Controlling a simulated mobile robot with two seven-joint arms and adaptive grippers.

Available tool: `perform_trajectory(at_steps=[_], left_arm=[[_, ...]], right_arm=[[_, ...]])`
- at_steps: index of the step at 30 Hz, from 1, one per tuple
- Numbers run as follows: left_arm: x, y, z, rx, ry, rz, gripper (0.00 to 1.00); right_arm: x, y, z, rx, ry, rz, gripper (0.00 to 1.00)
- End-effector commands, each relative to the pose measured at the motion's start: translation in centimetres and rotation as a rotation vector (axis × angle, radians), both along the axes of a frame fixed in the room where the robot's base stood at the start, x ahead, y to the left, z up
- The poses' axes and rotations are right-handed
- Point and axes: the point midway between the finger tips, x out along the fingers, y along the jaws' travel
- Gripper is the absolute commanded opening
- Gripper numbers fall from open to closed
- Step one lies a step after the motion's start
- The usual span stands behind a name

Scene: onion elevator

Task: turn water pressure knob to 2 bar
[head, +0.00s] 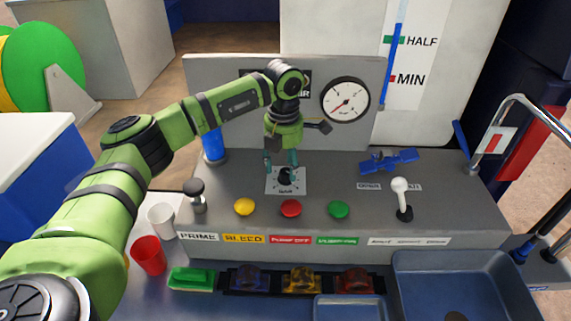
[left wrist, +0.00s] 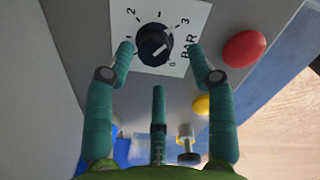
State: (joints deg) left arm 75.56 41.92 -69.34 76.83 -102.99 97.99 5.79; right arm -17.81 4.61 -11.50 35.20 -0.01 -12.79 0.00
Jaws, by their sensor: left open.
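The black water pressure knob (head: 286,176) sits on a white dial plate (head: 273,187) on the grey console. In the left wrist view the knob (left wrist: 153,44) shows a light mark toward the lower right, near the 0. The plate there carries 2, 3, 0 and BAR. My left gripper (head: 280,158) points down just above the knob. In the left wrist view its open fingers (left wrist: 160,54) lie on either side of the knob, with gaps; I cannot tell how far above it they are. The round gauge (head: 345,100) has its red needle toward the lower left. My right gripper is not seen.
Yellow (head: 244,207), red (head: 291,208) and green (head: 339,210) buttons stand in front of the knob. A blue cylinder (head: 213,144) stands behind left.

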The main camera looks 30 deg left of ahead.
Motion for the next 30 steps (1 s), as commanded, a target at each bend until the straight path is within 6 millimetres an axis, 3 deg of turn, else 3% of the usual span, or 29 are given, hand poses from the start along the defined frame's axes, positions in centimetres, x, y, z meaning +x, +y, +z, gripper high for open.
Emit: perform_trajectory(at_steps=[6,15,17,19,20,30], left_arm=[[0.0,0.0,-2.1,0.000,0.001,0.001,0.56],[0.0,0.0,-2.6,0.000,-0.001,0.000,0.56],[0.0,0.0,-2.6,0.000,0.000,0.000,0.36],[0.0,0.0,-2.6,0.000,0.000,0.000,0.08],[0.0,0.0,-2.6,0.000,0.000,0.000,0.01],[-0.1,0.1,-2.7,0.002,0.007,0.002,0.00]], right_arm=[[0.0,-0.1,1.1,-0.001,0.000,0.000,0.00],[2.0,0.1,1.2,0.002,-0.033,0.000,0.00],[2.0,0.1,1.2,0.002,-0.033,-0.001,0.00],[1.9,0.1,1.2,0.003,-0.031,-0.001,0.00],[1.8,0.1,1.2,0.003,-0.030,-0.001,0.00],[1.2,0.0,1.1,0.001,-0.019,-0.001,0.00]])
